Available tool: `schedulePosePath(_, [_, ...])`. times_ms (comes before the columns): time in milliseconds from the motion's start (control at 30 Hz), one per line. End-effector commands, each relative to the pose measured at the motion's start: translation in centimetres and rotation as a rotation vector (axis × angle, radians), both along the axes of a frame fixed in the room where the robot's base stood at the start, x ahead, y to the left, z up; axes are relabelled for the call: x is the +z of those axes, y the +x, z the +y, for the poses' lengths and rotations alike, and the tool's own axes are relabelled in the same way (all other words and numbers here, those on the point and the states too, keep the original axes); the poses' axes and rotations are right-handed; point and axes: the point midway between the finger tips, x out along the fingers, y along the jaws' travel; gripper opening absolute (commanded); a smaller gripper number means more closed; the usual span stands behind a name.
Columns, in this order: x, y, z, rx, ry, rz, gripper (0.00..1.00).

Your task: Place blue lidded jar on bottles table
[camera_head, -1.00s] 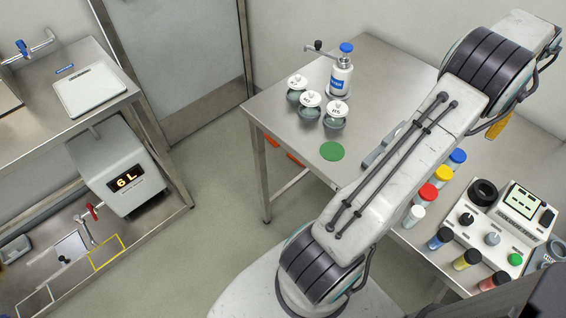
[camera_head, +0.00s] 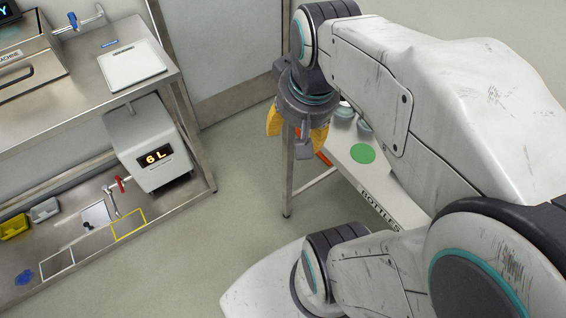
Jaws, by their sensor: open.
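The bottles table (camera_head: 388,188) is at the centre right, with BOTTLES lettered on its front edge. A flat green disc (camera_head: 362,153) lies on its top. My arm covers most of the table. I cannot make out a blue lidded jar; the right side of the table, where blue-lidded jars showed before, is hidden behind my arm. A small blue object (camera_head: 24,277) lies at the lower left, its kind unclear.
A steel bench with a white scale (camera_head: 131,65) stands at the left. Below it are a grey dispenser reading 6 L (camera_head: 152,150), a yellow-outlined area (camera_head: 129,225) and a yellow bin (camera_head: 13,227). Grey floor between bench and table is clear.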

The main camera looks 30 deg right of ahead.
Motion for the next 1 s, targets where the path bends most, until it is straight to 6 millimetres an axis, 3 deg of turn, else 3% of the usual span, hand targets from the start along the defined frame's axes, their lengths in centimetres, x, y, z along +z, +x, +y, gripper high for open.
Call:
schedulePosePath(100, [-1.0,-2.0,3.1,0.166,-0.020,-0.025,0.61])
schedulePosePath(300, [-2.2,-4.0,5.4,0.322,-0.040,-0.048,0.61])
schedulePosePath(1000, [-2.6,-4.6,5.9,0.362,-0.045,-0.054,0.61])
